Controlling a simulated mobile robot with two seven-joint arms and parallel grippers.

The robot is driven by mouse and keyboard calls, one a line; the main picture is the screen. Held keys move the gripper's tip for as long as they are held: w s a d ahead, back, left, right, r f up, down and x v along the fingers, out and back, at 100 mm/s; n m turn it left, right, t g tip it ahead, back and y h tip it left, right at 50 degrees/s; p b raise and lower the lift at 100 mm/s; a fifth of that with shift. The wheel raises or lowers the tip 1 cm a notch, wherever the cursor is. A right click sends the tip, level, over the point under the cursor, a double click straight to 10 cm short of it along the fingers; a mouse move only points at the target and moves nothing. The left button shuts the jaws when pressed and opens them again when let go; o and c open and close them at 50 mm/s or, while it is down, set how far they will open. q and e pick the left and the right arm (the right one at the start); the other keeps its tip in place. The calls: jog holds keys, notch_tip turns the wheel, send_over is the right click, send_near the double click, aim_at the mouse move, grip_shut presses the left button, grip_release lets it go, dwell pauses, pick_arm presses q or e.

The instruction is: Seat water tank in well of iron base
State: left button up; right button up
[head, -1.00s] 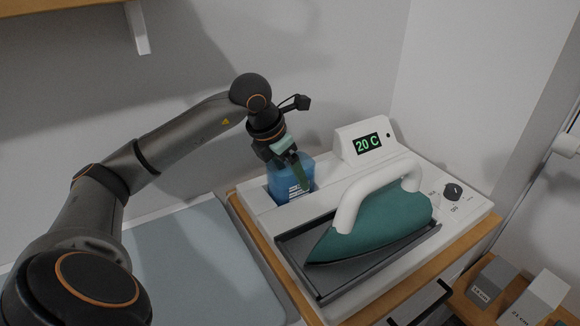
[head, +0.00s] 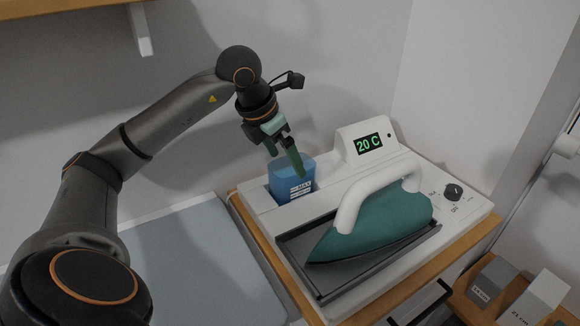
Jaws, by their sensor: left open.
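The blue water tank (head: 291,183) stands upright in the well at the back left of the white iron base (head: 340,203). Its MAX mark faces me, and its lower part is hidden inside the well. My left gripper (head: 285,164) is open just above and behind the tank's top, with its green fingers pointing down. One finger overlaps the tank in the picture; I cannot tell whether it touches. My right gripper is not in view.
A teal iron (head: 380,222) with a white handle rests on the base's dark tray. The display (head: 369,145) reads 20 C, with a black knob (head: 453,192) to its right. A pale board (head: 195,265) lies left. Small boxes (head: 540,295) stand lower right.

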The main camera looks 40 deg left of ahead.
pick_arm(q)
jog(key=v, duration=0.7)
jog(key=shift+p, duration=0.45)
jog(key=shift+f, duration=0.1)
